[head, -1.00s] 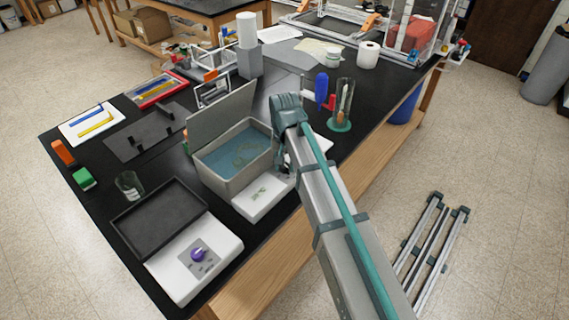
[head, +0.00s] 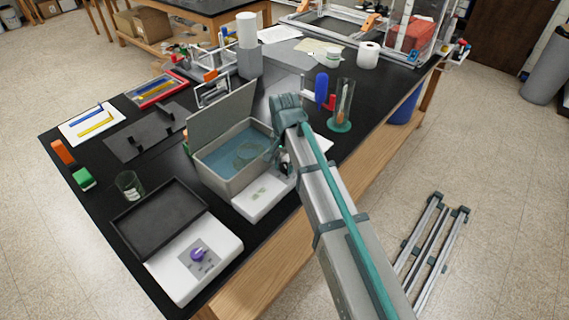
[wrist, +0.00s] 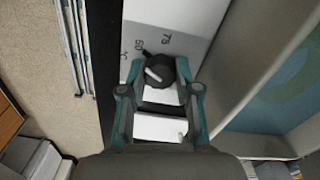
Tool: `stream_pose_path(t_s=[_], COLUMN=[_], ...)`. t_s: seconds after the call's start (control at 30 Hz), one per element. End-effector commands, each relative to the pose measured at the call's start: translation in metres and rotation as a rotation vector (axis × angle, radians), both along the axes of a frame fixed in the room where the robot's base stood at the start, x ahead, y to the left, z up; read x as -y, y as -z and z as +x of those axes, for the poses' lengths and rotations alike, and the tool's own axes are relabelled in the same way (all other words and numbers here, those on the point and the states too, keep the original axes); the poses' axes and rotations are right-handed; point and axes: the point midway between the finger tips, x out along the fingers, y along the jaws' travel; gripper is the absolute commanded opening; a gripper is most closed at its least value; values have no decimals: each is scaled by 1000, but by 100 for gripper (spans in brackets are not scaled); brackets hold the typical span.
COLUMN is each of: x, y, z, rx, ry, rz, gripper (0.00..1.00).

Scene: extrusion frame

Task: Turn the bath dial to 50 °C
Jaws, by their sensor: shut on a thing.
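The bath (head: 211,172) is a grey open-lidded tank of blue water on the bench, with a white control panel (head: 262,200) in front. In the wrist view the black dial (wrist: 178,70) sits on the panel, beside the printed labels 50, 75 and °C. A small black nose on its rim points up-left toward the 50, and a short white mark lies on its face. My gripper (wrist: 160,90) has its fingers on either side of the dial and is shut on it. In the head view my arm hides the dial.
A glass beaker (head: 128,184) is left of the bath. A tall glass cylinder (head: 345,100) and a blue-handled item (head: 321,88) stand behind my wrist.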

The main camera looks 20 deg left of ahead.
Motion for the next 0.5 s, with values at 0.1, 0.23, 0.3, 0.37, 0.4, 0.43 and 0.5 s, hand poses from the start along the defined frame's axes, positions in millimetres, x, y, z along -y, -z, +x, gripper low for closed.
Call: stream_pose_path(t_s=[0.1, 0.23, 0.3, 0.37, 0.4, 0.43, 0.5], x=[0, 0, 0, 0, 0, 0, 0], y=[0, 0, 0, 0, 0, 0, 0], z=[0, 0, 0, 0, 0, 0, 0], rx=[1, 1, 1, 0, 0, 0, 0], ry=[0, -1, -1, -1, -1, -1, -1], rz=[0, 0, 0, 0, 0, 0, 0], gripper=[0, 54, 57, 57, 57, 57, 57])
